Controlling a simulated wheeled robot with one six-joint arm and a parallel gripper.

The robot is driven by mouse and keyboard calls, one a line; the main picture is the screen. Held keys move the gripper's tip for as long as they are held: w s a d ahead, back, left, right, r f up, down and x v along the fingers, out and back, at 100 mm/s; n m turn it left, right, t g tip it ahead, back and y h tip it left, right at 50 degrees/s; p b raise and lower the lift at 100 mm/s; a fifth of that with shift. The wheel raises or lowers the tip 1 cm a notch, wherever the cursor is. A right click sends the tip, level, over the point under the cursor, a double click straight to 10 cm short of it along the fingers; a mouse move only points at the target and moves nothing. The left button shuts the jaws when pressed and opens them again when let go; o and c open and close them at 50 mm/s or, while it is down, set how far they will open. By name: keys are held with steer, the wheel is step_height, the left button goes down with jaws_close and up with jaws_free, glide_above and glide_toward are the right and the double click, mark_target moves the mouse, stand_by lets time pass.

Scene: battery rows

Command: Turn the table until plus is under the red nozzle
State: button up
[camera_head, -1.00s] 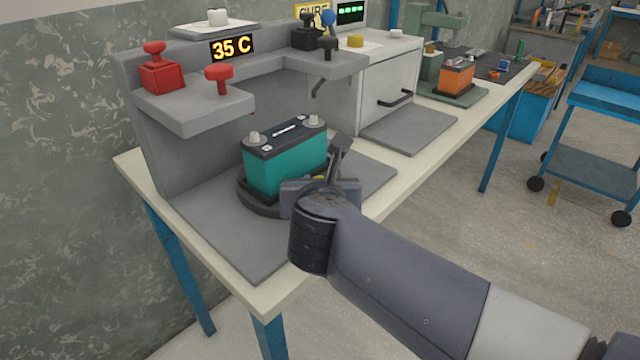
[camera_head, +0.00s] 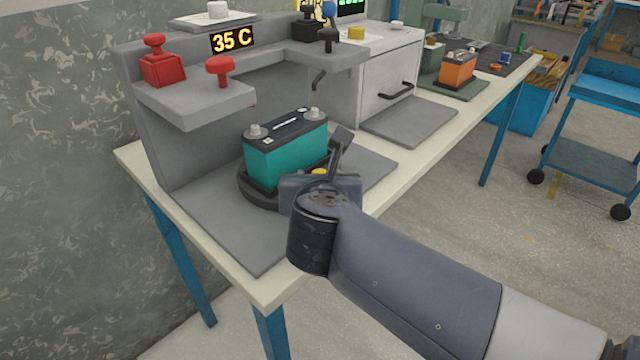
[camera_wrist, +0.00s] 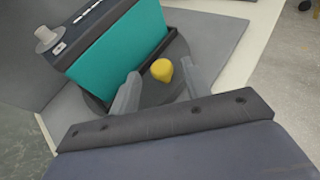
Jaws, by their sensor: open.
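A teal battery (camera_head: 287,155) with a black top and two grey posts sits in a dark round turntable (camera_head: 256,193) on a grey base plate. I cannot read which post is plus. The red nozzle (camera_head: 220,73) stands on the left shelf above, and a black nozzle (camera_head: 328,40) stands on the right shelf. My gripper (camera_head: 335,160) is at the near right side of the turntable. In the wrist view my gripper (camera_wrist: 160,88) is open, with a yellow knob (camera_wrist: 162,70) on the turntable between its fingers. Contact with the knob is not clear.
The grey shelf (camera_head: 195,108) overhangs the left of the turntable. A red block with a knob (camera_head: 162,68) stands on it. A white cabinet (camera_head: 388,75) stands to the right. An orange battery (camera_head: 457,70) is farther along the bench. The grey plate's front left is clear.

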steer(key=p+v, duration=0.2)
steer(key=v, duration=0.7)
steer(key=shift+s, duration=0.2)
steer(key=shift+r, duration=0.1)
steer(key=shift+b+x, duration=1.4)
steer(key=shift+x, duration=4.05)
steer(key=shift+s, duration=0.1)
steer(key=p+v, duration=0.3)
steer(key=v, duration=0.8)
steer(key=b+x, duration=0.1)
steer(key=x, duration=0.4)
steer(key=b+x, duration=0.1)
steer(key=x, duration=0.5)
steer(key=shift+w+d+r, duration=0.15)
steer(key=shift+w+d, duration=0.05)
steer(key=shift+d+n+y, duration=0.2)
steer(key=shift+n+y, duration=0.1)
steer(key=shift+w+d+n+y+p, duration=0.25)
steer(key=shift+n+y+p, duration=0.2)
steer(key=shift+y+p, duration=0.15)
steer(key=shift+w+d+n+y+p, duration=0.15)
steer(key=shift+w+n+y+p, duration=0.1)
steer(key=shift+n+y+p, duration=0.3)
